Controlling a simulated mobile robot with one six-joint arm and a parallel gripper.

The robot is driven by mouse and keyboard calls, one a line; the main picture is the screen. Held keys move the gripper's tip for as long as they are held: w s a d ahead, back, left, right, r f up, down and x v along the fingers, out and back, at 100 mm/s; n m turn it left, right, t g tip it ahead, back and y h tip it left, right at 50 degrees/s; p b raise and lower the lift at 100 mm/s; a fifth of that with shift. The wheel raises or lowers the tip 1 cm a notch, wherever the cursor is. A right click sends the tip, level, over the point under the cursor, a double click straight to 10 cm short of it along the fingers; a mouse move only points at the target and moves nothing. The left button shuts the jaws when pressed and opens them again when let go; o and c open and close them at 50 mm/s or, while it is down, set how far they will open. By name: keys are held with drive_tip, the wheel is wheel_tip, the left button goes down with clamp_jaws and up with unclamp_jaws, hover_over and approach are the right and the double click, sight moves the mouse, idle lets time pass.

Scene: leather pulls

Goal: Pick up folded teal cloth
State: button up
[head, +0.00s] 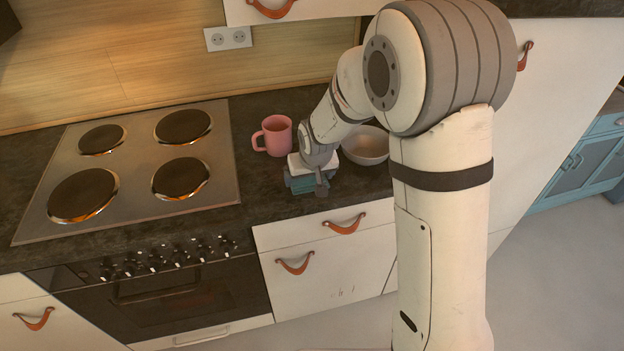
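The folded teal cloth (302,187) lies on the dark countertop near its front edge, right of the stove. My gripper (308,181) is right over it, pointing down, with finger parts showing at its left and right sides. The gripper's body and wrist hide most of the cloth. I cannot tell whether the fingers touch the cloth or are shut on it.
A pink mug (274,136) stands just behind and left of my gripper. A pale bowl (366,146) is close on the right, partly behind my arm. The stove top (140,158) with several round burners is at left. White drawers (330,262) with leather pulls are below.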

sight(310, 178)
drive_tip(key=shift+c, duration=1.3)
wheel_tip(310, 178, up, 10)
drive_tip(key=shift+b, duration=0.4)
drive_tip(key=o, duration=0.5)
drive_tip(key=shift+c, duration=0.2)
drive_tip(key=c, duration=0.3)
drive_tip(key=shift+c, duration=0.4)
drive_tip(key=shift+s, duration=0.1)
